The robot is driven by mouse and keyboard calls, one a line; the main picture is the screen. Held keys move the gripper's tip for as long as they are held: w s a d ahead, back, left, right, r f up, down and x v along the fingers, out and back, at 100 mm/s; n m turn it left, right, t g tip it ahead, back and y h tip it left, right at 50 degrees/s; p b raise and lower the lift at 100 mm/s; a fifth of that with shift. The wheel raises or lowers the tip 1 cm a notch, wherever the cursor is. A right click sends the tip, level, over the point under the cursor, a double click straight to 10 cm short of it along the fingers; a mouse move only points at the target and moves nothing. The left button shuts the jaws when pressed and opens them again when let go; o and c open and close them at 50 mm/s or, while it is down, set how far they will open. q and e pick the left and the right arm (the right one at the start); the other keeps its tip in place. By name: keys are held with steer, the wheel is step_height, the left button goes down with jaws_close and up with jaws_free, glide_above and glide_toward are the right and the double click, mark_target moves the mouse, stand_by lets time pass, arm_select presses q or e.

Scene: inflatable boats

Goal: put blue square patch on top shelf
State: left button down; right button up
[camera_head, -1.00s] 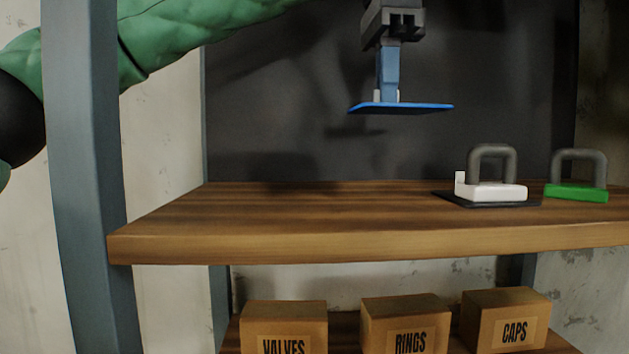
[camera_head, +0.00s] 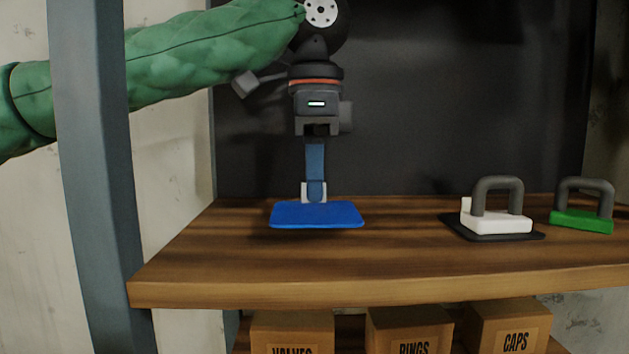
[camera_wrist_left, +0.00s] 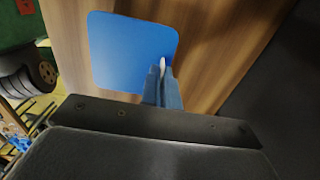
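The blue square patch (camera_head: 317,215) is held flat just above the left part of the wooden top shelf (camera_head: 230,285), with its shadow on the wood beneath it. Whether it touches the wood is hard to tell. My left gripper (camera_head: 315,190) points down and is shut on the patch's small white tab. In the left wrist view the blue patch (camera_wrist_left: 133,50) lies beyond the fingertips (camera_wrist_left: 162,85), with the wood behind it. My right gripper is not in view.
A white block with a grey handle (camera_head: 497,215) on a black base and a green one (camera_head: 583,208) stand at the shelf's right. Boxes, including one marked RINGS (camera_head: 410,330), sit below. A grey post (camera_head: 90,180) rises at left. The shelf's middle is clear.

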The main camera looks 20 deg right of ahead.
arm_select(q)
steer(key=shift+a+f+p, duration=0.15)
steer(key=shift+f+p, duration=0.2)
steer(key=shift+f, duration=0.65)
steer(key=shift+f, duration=0.1)
steer(key=c, duration=1.6)
jaws_free()
steer(key=shift+c, duration=0.2)
step_height(320, 180, up, 11)
steer(key=shift+f, duration=0.1)
steer(key=shift+r, duration=0.75)
